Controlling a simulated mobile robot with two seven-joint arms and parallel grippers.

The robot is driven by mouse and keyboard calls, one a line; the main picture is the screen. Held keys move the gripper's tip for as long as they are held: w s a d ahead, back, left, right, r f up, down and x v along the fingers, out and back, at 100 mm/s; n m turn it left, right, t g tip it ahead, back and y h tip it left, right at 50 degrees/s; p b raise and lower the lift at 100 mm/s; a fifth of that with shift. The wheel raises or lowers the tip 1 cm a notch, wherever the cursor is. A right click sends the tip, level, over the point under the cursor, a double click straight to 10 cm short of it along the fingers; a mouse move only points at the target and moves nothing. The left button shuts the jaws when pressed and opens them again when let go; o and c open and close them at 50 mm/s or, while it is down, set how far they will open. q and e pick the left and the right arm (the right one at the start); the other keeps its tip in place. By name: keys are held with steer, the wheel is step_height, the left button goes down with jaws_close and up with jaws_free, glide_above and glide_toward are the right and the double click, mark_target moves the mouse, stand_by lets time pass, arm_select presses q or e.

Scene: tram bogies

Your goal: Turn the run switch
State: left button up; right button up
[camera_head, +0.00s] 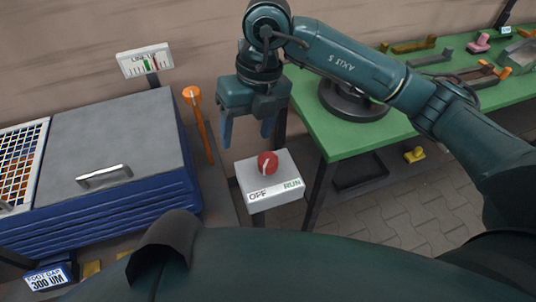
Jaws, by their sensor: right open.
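The run switch is a red round knob (267,163) with a pale pointer line, on top of a light grey switch box (284,170). The front of the box reads OFF at left and RUN at right. The pale line looks nearly upright in the picture; which label it points to is hard to tell. My right gripper (247,136) hangs above and behind the box, its two blue fingers pointing down, apart and empty. It does not appear to touch the knob. My left gripper is not in view.
A blue cabinet with a grey handled lid (110,135) stands at left. An orange-topped lever (197,115) stands between it and the box. A gauge (145,61) is behind. A green table (335,140) with several parts is at right.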

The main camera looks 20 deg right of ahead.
mark_target(268, 159)
steer(key=w+d+m+h, duration=0.1)
steer(key=w+d+h, duration=0.15)
steer(key=d, duration=0.25)
steer(key=shift+t, duration=0.3)
steer(key=f, duration=0.4)
steer(key=f+p, duration=0.1)
steer(key=f, duration=0.3)
steer(key=f+p, duration=0.1)
steer(key=f, duration=0.3)
steer(key=shift+s+a+f, duration=0.1)
steer(key=shift+s+a, duration=0.25)
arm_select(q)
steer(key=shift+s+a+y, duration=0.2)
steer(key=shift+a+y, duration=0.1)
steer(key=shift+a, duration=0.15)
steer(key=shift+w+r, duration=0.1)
arm_select(e)
steer(key=shift+c, duration=0.5)
